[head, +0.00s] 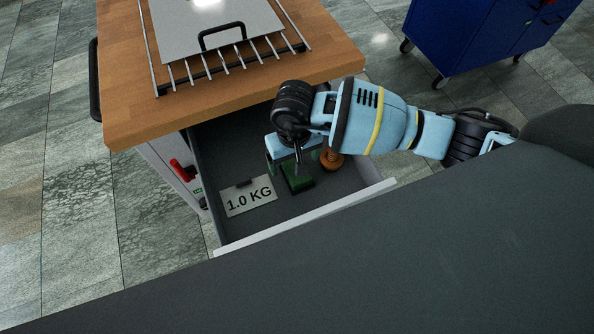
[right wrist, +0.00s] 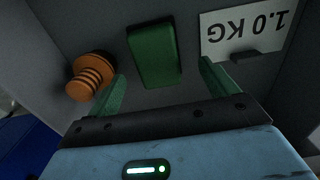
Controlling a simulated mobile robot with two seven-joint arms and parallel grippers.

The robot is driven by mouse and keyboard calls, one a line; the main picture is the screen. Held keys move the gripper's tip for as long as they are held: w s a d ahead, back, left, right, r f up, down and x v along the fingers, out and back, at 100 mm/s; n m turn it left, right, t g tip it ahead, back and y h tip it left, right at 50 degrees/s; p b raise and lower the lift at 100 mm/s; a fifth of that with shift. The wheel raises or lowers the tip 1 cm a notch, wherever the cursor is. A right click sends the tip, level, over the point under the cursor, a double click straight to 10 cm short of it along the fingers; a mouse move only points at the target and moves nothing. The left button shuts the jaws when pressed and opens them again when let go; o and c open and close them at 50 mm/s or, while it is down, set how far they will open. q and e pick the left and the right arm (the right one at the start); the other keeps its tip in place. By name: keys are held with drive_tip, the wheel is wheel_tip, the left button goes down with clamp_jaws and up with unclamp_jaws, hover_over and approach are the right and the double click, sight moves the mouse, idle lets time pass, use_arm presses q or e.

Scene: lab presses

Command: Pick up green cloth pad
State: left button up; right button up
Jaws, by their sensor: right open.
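The green cloth pad (head: 297,177) lies on the floor of the open drawer (head: 232,247) in the head view. In the right wrist view the pad (right wrist: 154,55) is upper centre, ahead of and between the fingers. My right gripper (head: 295,165) reaches down into the drawer over the pad. Its green fingers (right wrist: 161,83) stand apart in the right wrist view with nothing between their tips that I can see held. Part of the pad is hidden by the gripper in the head view. My left gripper is not in view.
Beside the pad in the drawer are a white "1.0 KG" plate (head: 249,197) with a dark handle and an orange ridged knob (head: 331,160). The wooden top (head: 125,115) overhangs the drawer's back. A blue cabinet (head: 480,35) stands at upper right.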

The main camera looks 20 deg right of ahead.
wheel_tip(320, 180, down, 4)
drive_tip(key=shift+d+f, duration=0.15)
drive_tip(key=c, duration=1.1)
wheel_tip(320, 180, up, 10)
drive_tip(key=shift+r, duration=0.1)
